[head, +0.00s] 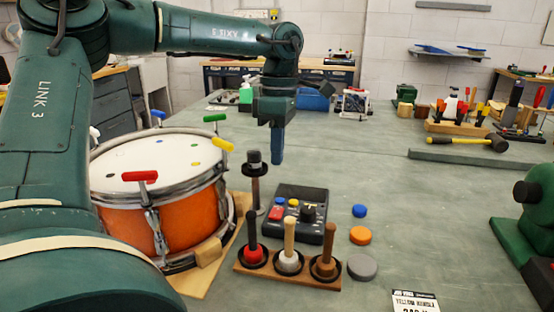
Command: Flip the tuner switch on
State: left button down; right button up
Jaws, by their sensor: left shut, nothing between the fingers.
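The tuner (318,195) is a dark box on the bench right of the drum. Its top carries a red part, a blue part, a yellow mark and a black knob. I cannot tell which part is the switch or how it is set. My left gripper (277,158) points straight down, shut and empty. In the picture its tips appear just above the box's back edge, apart from it; how far behind or above is hard to judge. My right gripper is out of view.
An orange drum (190,213) with coloured handles stands left of the tuner. A black-topped post (255,180) stands between them. A wooden rack (288,277) of upright mallets is in front. Blue, orange and grey discs (361,267) lie to the right.

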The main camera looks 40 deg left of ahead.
pick_arm(q)
jog(key=b, duration=0.1)
send_near(275, 215)
jog(key=f, duration=0.5)
jog(key=shift+s+d+f, duration=0.2)
jog(key=shift+s, duration=0.15)
jog(key=shift+f, duration=0.65)
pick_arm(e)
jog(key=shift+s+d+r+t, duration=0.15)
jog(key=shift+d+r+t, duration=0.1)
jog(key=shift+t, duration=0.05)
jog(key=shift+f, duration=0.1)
pick_arm(q)
jog(key=shift+f, duration=0.1)
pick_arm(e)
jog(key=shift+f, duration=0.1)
